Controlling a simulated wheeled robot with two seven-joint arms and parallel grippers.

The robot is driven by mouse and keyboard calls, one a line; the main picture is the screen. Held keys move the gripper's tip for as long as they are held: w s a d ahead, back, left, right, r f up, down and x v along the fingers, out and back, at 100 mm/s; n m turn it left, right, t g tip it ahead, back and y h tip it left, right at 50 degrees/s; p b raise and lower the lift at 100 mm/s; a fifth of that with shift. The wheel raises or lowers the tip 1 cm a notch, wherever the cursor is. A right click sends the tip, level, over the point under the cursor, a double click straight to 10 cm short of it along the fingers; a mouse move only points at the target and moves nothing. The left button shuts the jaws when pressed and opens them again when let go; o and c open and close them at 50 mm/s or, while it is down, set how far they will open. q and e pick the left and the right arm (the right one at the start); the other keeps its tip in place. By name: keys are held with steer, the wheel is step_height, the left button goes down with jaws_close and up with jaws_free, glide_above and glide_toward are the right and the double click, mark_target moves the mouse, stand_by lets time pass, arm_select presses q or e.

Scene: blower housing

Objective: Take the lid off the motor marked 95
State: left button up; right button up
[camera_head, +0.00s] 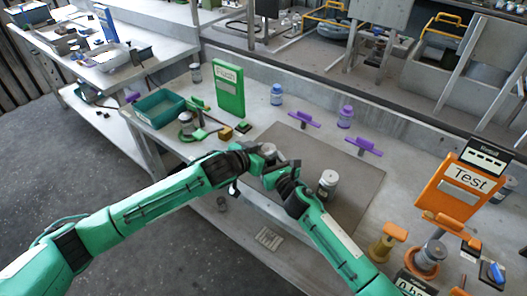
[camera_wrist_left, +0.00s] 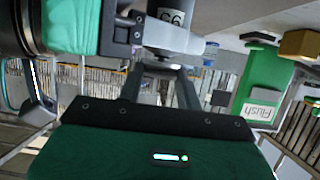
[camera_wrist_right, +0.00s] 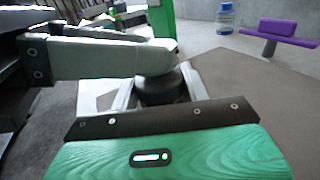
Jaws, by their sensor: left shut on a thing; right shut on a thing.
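My left gripper (camera_head: 262,160) and right gripper (camera_head: 276,172) meet above the near edge of the grey mat (camera_head: 310,152). Both are shut on one small motor, whose grey top (camera_head: 268,150) shows between them. In the right wrist view a dark round part (camera_wrist_right: 163,88) sits between my right fingers, and a pale left finger crosses in front. I cannot tell lid from body there. Another grey motor (camera_head: 327,185) stands upright on the mat, its marking too small to read.
A green Flush sign (camera_head: 229,90) and teal tray (camera_head: 159,109) stand at left. Purple fixtures (camera_head: 304,119) and bottles (camera_head: 276,94) line the back. An orange Test stand (camera_head: 462,190) and orange-based parts (camera_head: 428,258) are at right. The mat is mostly clear.

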arm_select(q)
steer(key=shift+r, duration=0.95)
steer(key=shift+r, duration=0.15)
steer(key=shift+r, duration=1.9)
arm_select(e)
steer(key=o, duration=1.4)
steer(key=shift+o, duration=0.2)
